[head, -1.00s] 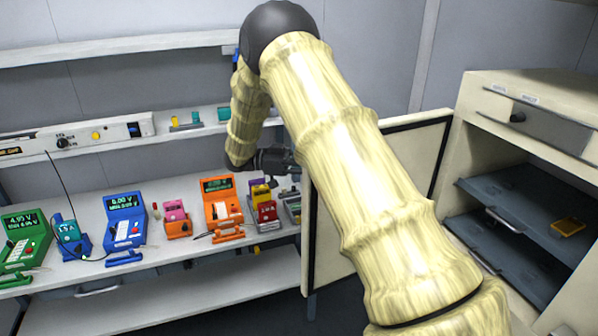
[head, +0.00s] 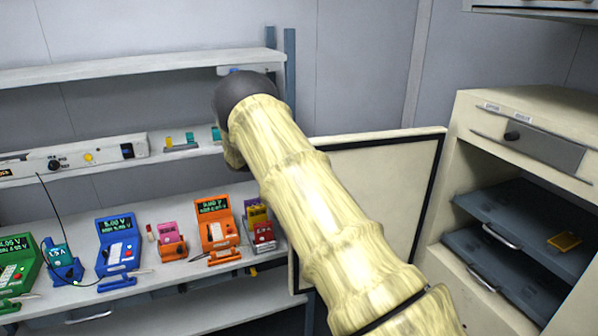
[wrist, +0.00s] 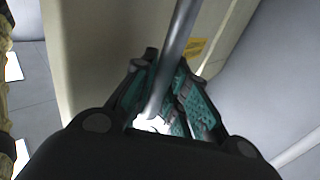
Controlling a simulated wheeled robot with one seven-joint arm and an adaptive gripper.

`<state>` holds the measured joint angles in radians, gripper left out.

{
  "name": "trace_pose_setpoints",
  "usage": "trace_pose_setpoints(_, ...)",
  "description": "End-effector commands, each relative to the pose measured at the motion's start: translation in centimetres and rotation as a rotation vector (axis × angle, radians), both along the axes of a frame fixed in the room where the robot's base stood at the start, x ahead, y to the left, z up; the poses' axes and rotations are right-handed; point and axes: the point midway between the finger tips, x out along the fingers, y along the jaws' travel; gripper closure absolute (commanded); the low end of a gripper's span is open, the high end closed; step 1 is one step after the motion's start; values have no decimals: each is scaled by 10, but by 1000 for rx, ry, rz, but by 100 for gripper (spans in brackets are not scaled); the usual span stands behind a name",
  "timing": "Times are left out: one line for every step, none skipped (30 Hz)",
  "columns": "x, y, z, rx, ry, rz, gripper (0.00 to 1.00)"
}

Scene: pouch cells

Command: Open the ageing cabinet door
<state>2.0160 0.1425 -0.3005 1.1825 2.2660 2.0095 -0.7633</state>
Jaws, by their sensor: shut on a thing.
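The ageing cabinet (head: 478,165) is a cream box at the right in the head view. Its door (head: 370,205), a cream panel with a dark seal around its inner face, stands wide open, swung out to the left. My gripper (wrist: 165,105), with green finger pads, is shut on the grey metal bar of the door handle (wrist: 182,35) in the wrist view. The cream door face (wrist: 95,50) lies beside it. In the head view my arm covers part of the door, and the gripper and handle are hidden.
Inside the cabinet are grey shelf trays (head: 490,205) and a yellow pouch cell (head: 565,241). Above them is a panel with a black knob (head: 512,136). A bench at left holds several coloured meters, including an orange one (head: 215,228), near the door's free edge.

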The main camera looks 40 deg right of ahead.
Motion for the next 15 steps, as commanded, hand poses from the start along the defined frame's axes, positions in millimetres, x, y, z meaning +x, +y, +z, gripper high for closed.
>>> trace_pose_setpoints(-2, -3, -1, 0, 1, -3, 100)
trace_pose_setpoints(-2, -3, -1, 0, 1, -3, 100)
trace_pose_setpoints(-2, -3, -1, 0, 1, -3, 100)
trace_pose_setpoints(-2, -3, -1, 0, 1, -3, 100)
trace_pose_setpoints(-2, -3, -1, 1, 0, -3, 100)
trace_pose_setpoints(-2, -3, -1, 1, 0, -3, 100)
trace_pose_setpoints(-2, -3, -1, 1, 0, -3, 80)
trace_pose_setpoints(-2, -3, -1, 1, 0, -3, 74)
trace_pose_setpoints(-2, -2, -1, 1, 1, -2, 67)
trace_pose_setpoints(-1, -2, -1, 1, 1, -2, 63)
trace_pose_setpoints(-1, -1, -1, 1, 1, -1, 63)
trace_pose_setpoints(0, -1, -1, 1, 1, 0, 63)
trace_pose_setpoints(0, 0, -1, 1, 1, 0, 63)
trace_pose_setpoints(0, 0, -1, 1, 1, 1, 63)
trace_pose_setpoints(1, 1, -1, 1, 1, 2, 63)
